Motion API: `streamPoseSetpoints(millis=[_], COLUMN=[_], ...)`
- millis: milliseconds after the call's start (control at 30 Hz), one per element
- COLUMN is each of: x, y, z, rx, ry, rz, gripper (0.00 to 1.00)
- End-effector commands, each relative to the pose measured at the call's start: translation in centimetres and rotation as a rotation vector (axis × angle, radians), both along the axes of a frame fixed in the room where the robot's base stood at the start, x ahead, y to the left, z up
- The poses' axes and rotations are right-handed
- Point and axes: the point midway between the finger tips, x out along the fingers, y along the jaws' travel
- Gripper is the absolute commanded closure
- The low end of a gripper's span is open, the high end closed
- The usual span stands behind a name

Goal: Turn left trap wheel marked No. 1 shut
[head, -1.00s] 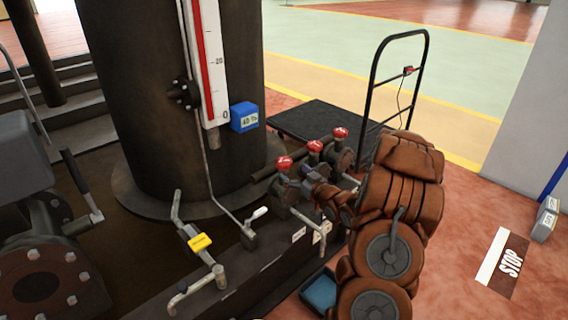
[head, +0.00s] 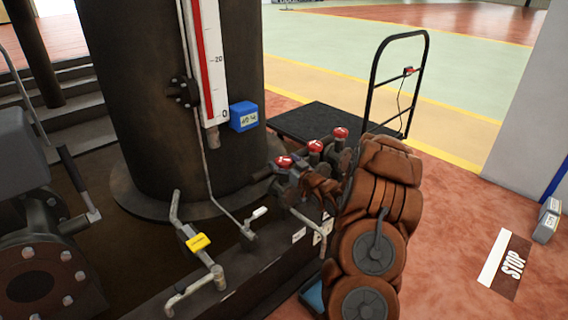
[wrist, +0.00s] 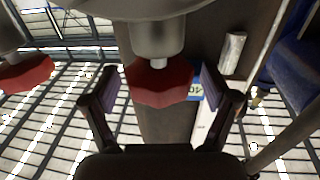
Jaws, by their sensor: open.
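Three red wheels stand in a row on the dark pipework in the head view: the left one (head: 284,161), the middle one (head: 315,146) and the far right one (head: 340,133). The left one carries a pale mark too small to read. My gripper (head: 280,177) is at the left wheel, partly hidden by my brown-covered arm. In the wrist view a red wheel (wrist: 160,84) sits between the two open fingers of my gripper (wrist: 160,95), with a gap on each side. Another red wheel (wrist: 24,73) shows at the left edge there.
A big dark column (head: 150,110) with a gauge and blue box (head: 243,116) rises behind. A black trolley (head: 310,121) stands beyond.

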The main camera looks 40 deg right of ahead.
Motion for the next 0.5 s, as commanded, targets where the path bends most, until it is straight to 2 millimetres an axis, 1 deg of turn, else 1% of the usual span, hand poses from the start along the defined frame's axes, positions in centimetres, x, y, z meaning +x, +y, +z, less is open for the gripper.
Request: streamPoseSetpoints(millis=[333,500], x=[0.23,0.23], y=[-0.05,-0.06], z=[0.03,0.04], rx=[-0.001,-0.001], ry=[0.001,0.001], rz=[-0.001,-0.001], gripper=[0.15,0.33])
